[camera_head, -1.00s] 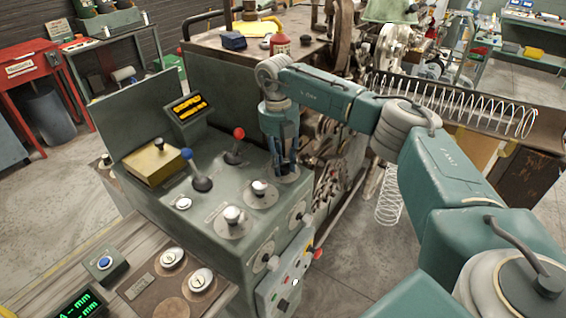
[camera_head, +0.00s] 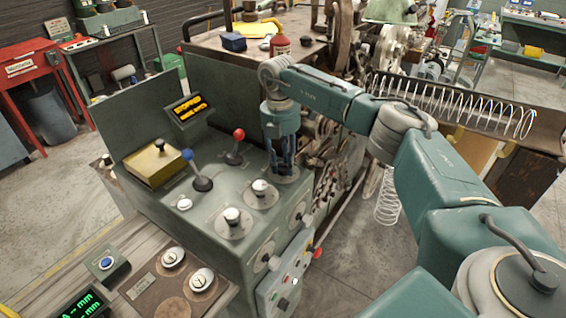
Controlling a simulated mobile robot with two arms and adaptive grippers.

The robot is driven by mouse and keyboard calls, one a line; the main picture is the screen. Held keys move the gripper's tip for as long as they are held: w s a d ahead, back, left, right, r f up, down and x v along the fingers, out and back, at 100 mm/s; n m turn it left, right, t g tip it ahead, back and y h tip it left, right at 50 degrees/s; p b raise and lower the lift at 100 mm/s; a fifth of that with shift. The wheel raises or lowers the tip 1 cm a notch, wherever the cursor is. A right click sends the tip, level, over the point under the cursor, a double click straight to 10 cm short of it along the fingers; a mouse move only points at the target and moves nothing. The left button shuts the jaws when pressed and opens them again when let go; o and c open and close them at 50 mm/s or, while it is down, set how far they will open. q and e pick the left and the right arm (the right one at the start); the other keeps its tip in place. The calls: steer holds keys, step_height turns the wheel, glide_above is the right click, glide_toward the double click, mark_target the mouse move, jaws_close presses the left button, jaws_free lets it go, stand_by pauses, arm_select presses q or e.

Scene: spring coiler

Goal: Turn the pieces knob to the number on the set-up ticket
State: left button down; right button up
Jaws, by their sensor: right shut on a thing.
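My right gripper (camera_head: 284,172) points straight down at the far right of the green control panel (camera_head: 205,235). Its fingers are shut on the rearmost of a row of knobs, which they mostly hide; its round dial plate (camera_head: 293,179) shows around the fingertips. Two more pale-topped knobs stand nearer, a middle one (camera_head: 260,187) and a front one (camera_head: 232,215). The dial lettering is too small to read, so I cannot tell the setting or confirm which is the pieces knob. I cannot make out the set-up ticket. My left gripper is not in view.
A blue-topped lever (camera_head: 188,156) and a red-topped lever (camera_head: 238,135) rise left of my right gripper. An amber display (camera_head: 189,108) reads "STOPPED" on its upper line. A yellow box (camera_head: 153,163) sits at the panel's left. Machine parts stand close behind the gripper.

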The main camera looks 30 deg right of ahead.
steer(key=shift+w+d+r, duration=0.15)
steer(key=shift+r, duration=0.05)
steer(key=o, duration=1.1)
steer(key=shift+o, duration=0.2)
steer(key=shift+f, duration=0.1)
step_height(320, 180, up, 12)
steer(key=shift+w, duration=0.3)
